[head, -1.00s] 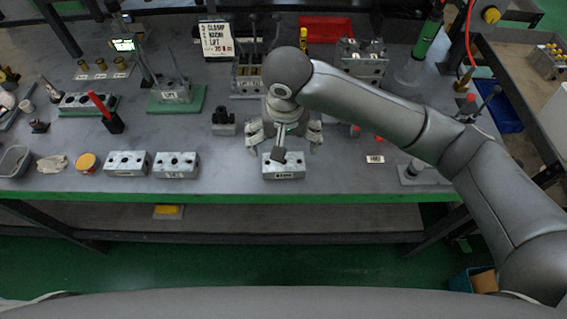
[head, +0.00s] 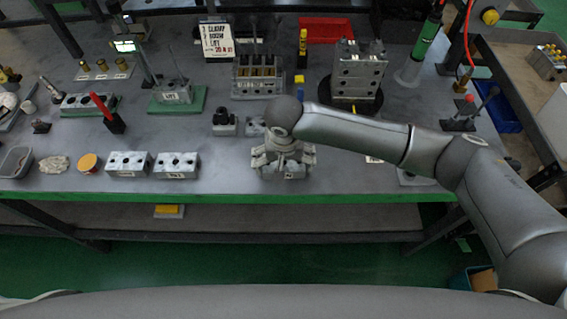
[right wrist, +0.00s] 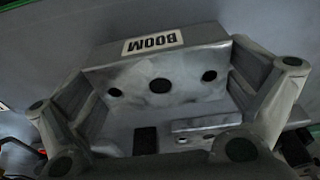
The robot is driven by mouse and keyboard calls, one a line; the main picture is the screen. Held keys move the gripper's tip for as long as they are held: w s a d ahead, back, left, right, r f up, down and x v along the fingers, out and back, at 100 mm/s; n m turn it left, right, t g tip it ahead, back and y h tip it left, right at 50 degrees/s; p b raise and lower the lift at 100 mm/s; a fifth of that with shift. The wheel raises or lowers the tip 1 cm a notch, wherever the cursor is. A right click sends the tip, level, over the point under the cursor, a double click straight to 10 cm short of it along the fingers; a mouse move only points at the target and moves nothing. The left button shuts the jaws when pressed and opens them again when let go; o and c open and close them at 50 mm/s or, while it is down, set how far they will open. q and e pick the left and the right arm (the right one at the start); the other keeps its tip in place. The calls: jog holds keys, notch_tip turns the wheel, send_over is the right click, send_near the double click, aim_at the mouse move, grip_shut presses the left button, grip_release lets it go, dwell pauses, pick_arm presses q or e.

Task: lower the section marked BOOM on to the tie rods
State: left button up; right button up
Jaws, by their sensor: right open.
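The grey BOOM section (right wrist: 160,85) lies on the bench; its BOOM label and three dark holes face the right wrist camera. In the head view, my right gripper (head: 283,168) is right over this section and hides most of it. Its open fingers stand on both sides of the section in the right wrist view, with gaps visible. A section marked LIFT (head: 176,95) sits on a green base at the back left, with thin upright rods (head: 172,62) rising from it, apparently the tie rods. My left gripper is not in view.
Two similar sections (head: 128,164) and (head: 177,166) lie left of my gripper. A tall valve block (head: 358,72) on a dark round base stands back right. A red-handled tool (head: 103,108) stands at left. The bench between is mostly clear.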

jog(key=c, duration=1)
jog(key=shift+r, duration=0.1)
